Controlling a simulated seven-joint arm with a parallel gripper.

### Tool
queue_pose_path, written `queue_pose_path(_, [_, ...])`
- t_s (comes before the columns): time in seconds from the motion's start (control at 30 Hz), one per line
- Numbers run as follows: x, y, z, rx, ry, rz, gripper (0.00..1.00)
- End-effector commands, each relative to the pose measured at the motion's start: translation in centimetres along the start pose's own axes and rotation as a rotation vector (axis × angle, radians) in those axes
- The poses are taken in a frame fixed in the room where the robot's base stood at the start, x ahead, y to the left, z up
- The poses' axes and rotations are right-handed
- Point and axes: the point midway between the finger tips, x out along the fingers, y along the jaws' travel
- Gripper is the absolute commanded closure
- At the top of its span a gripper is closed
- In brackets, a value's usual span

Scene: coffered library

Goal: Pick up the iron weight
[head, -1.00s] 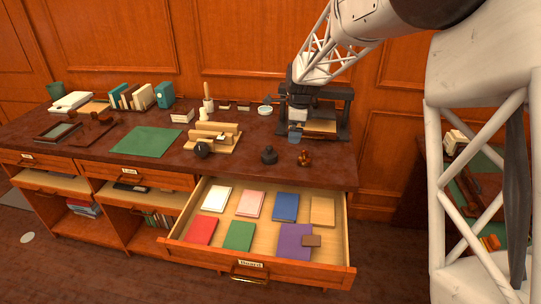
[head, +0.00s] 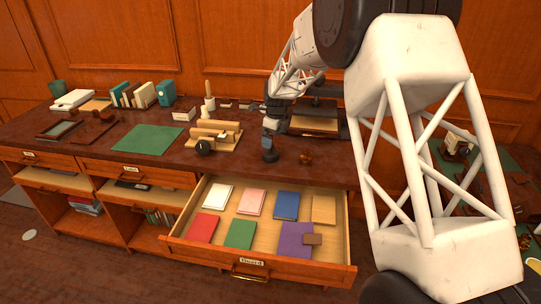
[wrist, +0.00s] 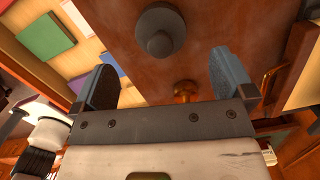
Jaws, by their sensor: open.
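The iron weight is a dark grey, round piece with a knob on top. In the wrist view the iron weight (wrist: 160,28) stands on the brown desktop, beyond the fingertips and roughly centred between them. In the head view the weight (head: 270,157) is at the desk's front edge, partly hidden by my gripper (head: 269,140). My gripper, also in the wrist view (wrist: 163,65), is open with blue-grey fingers spread and nothing between them. I cannot tell the exact gap between fingers and weight.
A small amber-brown object (head: 305,158) stands just right of the weight. An open drawer (head: 255,262) with coloured notebooks juts out below the desk edge. A wooden stand (head: 220,138) is to the left; a dark press (head: 338,113) stands behind.

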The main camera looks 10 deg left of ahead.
Motion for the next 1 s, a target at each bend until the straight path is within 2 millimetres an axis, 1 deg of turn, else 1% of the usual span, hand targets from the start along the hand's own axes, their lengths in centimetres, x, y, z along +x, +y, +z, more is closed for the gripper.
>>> queue_pose_path(0.4, [2.5, 0.0, 0.0, -0.001, 0.000, 0.000, 0.00])
queue_pose_path(0.8, [2.8, 0.0, 0.0, -0.001, 0.000, 0.000, 0.00])
queue_pose_path(0.87, [3.1, 0.0, 0.0, -0.001, 0.001, 0.001, 0.00])
queue_pose_path(1.0, [4.5, 0.0, -0.1, -0.001, 0.002, 0.003, 0.00])
